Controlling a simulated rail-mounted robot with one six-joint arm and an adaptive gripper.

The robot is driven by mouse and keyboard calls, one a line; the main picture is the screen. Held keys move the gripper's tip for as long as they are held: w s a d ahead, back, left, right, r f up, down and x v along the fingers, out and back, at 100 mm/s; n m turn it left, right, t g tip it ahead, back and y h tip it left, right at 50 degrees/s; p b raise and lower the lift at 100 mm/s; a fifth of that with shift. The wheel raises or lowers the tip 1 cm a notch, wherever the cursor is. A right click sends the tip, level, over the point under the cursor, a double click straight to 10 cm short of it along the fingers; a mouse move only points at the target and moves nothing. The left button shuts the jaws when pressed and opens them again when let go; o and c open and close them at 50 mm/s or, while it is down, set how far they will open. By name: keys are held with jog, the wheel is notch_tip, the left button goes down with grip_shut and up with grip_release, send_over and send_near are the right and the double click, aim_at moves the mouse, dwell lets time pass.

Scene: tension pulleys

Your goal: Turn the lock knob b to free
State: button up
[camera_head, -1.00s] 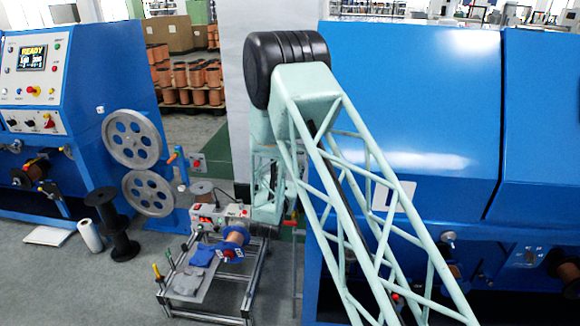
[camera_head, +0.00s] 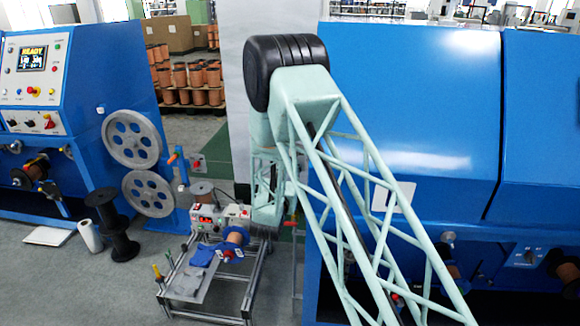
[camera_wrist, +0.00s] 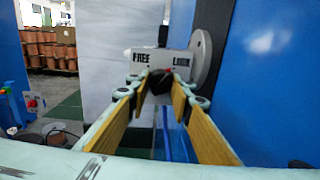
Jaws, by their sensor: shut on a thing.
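The lock knob b (camera_wrist: 160,82) is a dark knob with a red part, seen in the wrist view between my fingertips. Above it is a grey label plate (camera_wrist: 160,62) with FREE at its left and LOCK at its right. My gripper (camera_wrist: 162,92), with yellow-brown pads, is shut on the knob, one finger at each side. The fingers hide much of the knob, and I cannot tell exactly which way it points. In the head view the gripper and knob do not show.
A grey round flange (camera_wrist: 200,58) stands right behind the label plate. A blue machine (camera_head: 420,110) fills the right side. A small bench frame (camera_head: 246,298) with a copper spool stands at lower centre. Grey floor is open at lower left.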

jog(key=shift+d+n+t+y+p, duration=0.15)
jog(key=shift+n+p, duration=1.05)
jog(key=shift+n, duration=3)
jog(key=shift+a+n+t+y+p, duration=0.2)
jog(key=shift+n+p, duration=0.95)
jog(key=shift+n, duration=3.05)
jog(key=o, duration=0.8)
jog(key=shift+o, duration=0.2)
jog(key=shift+s, duration=0.15)
jog(key=s, duration=1.1)
jog(key=shift+s+a+f, duration=0.25)
jog(key=shift+s+f, duration=0.1)
jog(key=shift+f, duration=0.1)
